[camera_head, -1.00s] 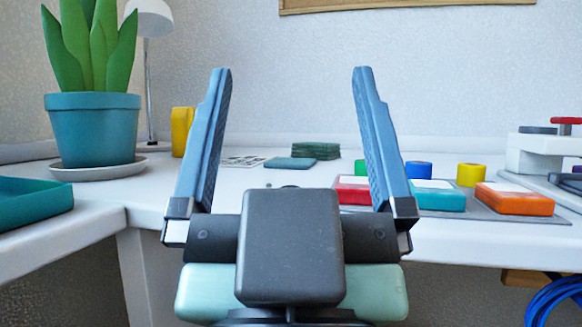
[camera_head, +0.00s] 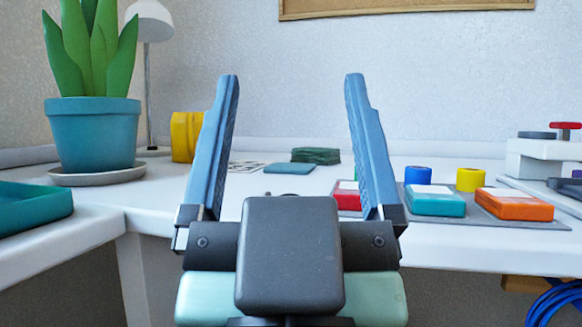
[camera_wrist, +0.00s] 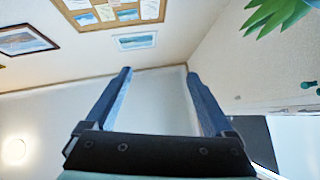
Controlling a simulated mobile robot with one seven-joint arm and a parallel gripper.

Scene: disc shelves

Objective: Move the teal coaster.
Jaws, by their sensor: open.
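The teal coaster (camera_head: 289,168) lies flat on the white table in the head view, just in front of a stack of dark green coasters (camera_head: 316,155). My gripper (camera_head: 290,78) is open and empty, its two blue fingers pointing up in the foreground. In the picture the coaster shows between the fingers, but it lies well beyond them on the table. The coaster is not visible in the wrist view.
A potted plant (camera_head: 93,135) on a saucer and a teal tray (camera_head: 35,205) stand at the left. A yellow block (camera_head: 186,137) is behind. At the right a grey mat (camera_head: 475,212) carries coloured blocks, partly behind my right finger.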

